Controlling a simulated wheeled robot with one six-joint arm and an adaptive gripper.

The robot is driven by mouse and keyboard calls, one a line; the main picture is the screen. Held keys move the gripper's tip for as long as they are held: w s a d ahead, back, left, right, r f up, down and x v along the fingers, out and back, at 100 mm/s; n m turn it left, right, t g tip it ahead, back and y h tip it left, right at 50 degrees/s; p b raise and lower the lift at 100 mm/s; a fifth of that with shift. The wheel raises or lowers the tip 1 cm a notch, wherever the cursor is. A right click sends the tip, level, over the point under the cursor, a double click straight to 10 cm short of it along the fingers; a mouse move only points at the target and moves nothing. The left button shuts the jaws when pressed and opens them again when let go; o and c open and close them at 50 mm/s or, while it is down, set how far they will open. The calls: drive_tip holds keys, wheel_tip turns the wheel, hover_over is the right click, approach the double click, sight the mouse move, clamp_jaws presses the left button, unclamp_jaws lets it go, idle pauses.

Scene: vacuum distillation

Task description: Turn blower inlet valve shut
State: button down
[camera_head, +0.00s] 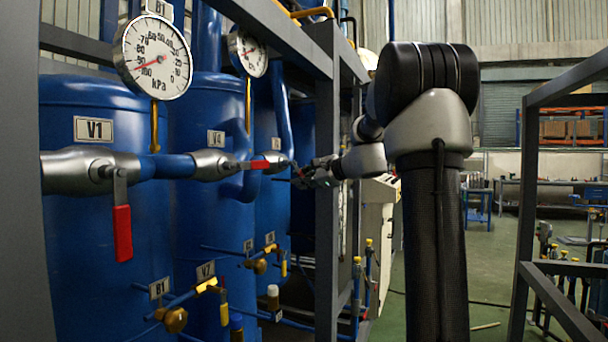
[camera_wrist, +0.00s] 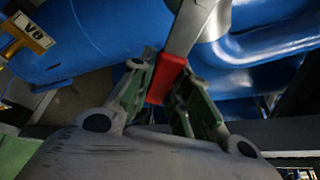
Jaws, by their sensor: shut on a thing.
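My gripper (camera_head: 300,177) reaches to the far end of the pipe row in the head view. In the wrist view my gripper (camera_wrist: 160,98) has its green-sided fingers on both sides of a red lever grip (camera_wrist: 167,77), shut on it. The lever's grey metal arm (camera_wrist: 190,28) runs up from the grip. In the head view this lever is small and mostly hidden at the fingers, beside a silver valve body (camera_head: 270,159). No label there reads as the blower inlet valve.
Valve V1's red lever (camera_head: 122,232) hangs down; V4's red lever (camera_head: 252,165) lies along the pipe. Blue tanks (camera_head: 85,190), a dial gauge (camera_head: 153,57) and a grey frame post (camera_head: 326,220) crowd the left. Open green floor (camera_head: 487,265) lies right of my arm.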

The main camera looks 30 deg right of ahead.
drive_tip(key=s+a+f+m+g+y, duration=0.3)
drive_tip(key=s+a+m, duration=0.1)
drive_tip(key=m, duration=0.3)
drive_tip(key=shift+a+g, duration=0.3)
drive_tip(key=shift+a, duration=0.15)
drive_tip(key=shift+a+f, duration=0.1)
idle(0.4)
drive_tip(key=c, duration=1.3)
unclamp_jaws()
drive_tip(key=v, duration=1.2)
